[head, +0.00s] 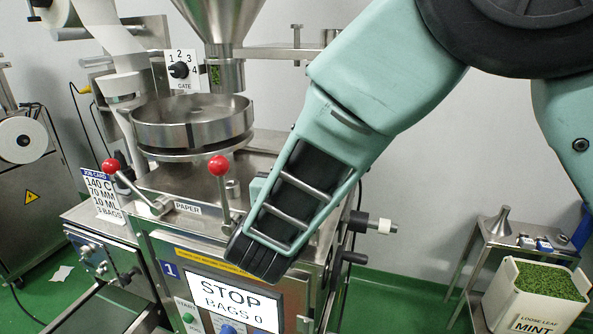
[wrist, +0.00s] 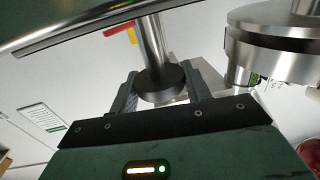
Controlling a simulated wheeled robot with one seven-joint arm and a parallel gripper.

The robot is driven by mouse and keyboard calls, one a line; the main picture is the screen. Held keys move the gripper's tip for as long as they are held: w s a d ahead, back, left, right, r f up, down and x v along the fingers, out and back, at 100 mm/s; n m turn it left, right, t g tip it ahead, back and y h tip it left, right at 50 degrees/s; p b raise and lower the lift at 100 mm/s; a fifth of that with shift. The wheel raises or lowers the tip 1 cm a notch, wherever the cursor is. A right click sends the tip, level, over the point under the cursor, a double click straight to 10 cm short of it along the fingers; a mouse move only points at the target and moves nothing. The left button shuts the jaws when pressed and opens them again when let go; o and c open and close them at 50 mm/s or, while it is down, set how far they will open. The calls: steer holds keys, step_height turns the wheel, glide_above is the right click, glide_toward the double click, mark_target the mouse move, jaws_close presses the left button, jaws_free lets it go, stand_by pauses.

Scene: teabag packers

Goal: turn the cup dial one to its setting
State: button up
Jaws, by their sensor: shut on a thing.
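In the wrist view, my gripper (wrist: 163,75) has its two fingers on either side of a dark round knob (wrist: 161,88) on a steel shaft, and is shut on it. I take this knob to be cup dial one; no scale or pointer on it can be read. In the head view my arm covers the dial and the fingers. The job card (head: 103,194) left of the machine reads 140 C, 70 MM, 10 ML and 3 BAGS. The machine screen (head: 233,301) reads STOP and BAGS 0.
The steel round pan (head: 193,130) and hopper (head: 217,20) stand behind my arm. The gate dial (head: 179,70) is on the upper machine. Two red-knobbed levers (head: 218,166) stick up near my arm. A mint bin (head: 535,298) stands at right.

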steer(key=shift+h, duration=0.3)
steer(key=o, duration=1)
steer(key=shift+c, duration=0.2)
steer(key=b+v, duration=0.3)
steer(key=v, duration=1.4)
steer(key=shift+s+b, duration=0.25)
steer(key=shift+b, duration=0.15)
steer(key=shift+r, duration=0.1)
